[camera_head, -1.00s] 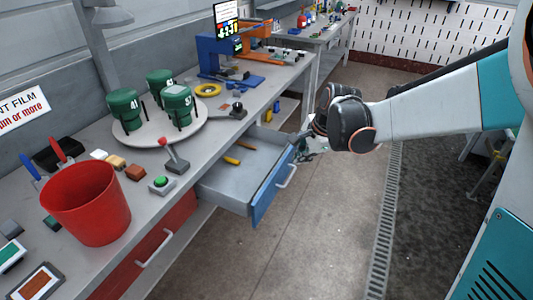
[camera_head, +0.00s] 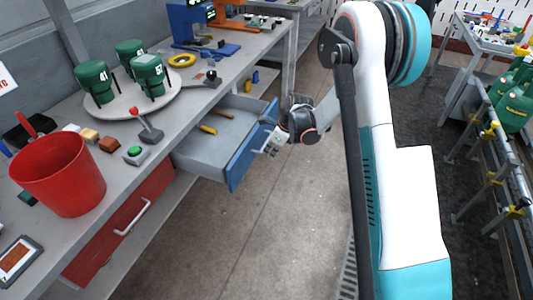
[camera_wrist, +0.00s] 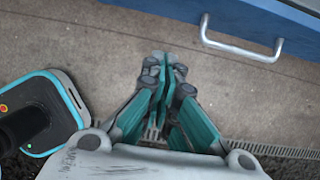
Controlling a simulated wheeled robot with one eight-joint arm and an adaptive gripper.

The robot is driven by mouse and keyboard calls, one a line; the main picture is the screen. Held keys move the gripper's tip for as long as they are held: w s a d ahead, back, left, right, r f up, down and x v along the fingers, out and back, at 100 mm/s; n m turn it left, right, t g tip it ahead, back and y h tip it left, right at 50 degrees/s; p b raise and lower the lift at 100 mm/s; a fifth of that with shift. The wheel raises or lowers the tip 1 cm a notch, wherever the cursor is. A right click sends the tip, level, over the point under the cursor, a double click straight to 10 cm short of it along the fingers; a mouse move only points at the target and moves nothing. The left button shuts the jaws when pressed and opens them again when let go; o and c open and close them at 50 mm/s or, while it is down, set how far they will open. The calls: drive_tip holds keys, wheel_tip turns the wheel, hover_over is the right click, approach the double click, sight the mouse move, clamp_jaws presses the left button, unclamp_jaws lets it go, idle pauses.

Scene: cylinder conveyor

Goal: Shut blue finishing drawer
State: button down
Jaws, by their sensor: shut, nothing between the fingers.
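The blue finishing drawer (camera_head: 240,160) is pulled out from under the workbench. Its grey inside is visible, with yellow-handled tools (camera_head: 210,128) in it. My gripper (camera_head: 268,150) is in front of the drawer's blue face, near its handle, and partly overlaps it in the head view. In the wrist view my gripper (camera_wrist: 165,68) has its fingers together with nothing between them. The blue drawer front (camera_wrist: 240,14) and its silver handle (camera_wrist: 240,45) lie ahead, above and right of the fingertips, with a visible gap in that view.
The workbench (camera_head: 90,190) carries a red bucket (camera_head: 62,178), green cylinders (camera_head: 130,70) on a round plate and a green button (camera_head: 134,151). A closed red drawer (camera_head: 110,235) is at lower left. Bare floor (camera_head: 270,230) lies in front. Green containers (camera_head: 512,95) stand at right.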

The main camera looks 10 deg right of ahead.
drive_tip(key=w+a+f+b, duration=0.3)
drive_tip(key=w+a+f, duration=0.1)
drive_tip(key=f, duration=0.3)
drive_tip(key=shift+a+b, duration=0.4)
drive_tip(key=shift+a, duration=0.35)
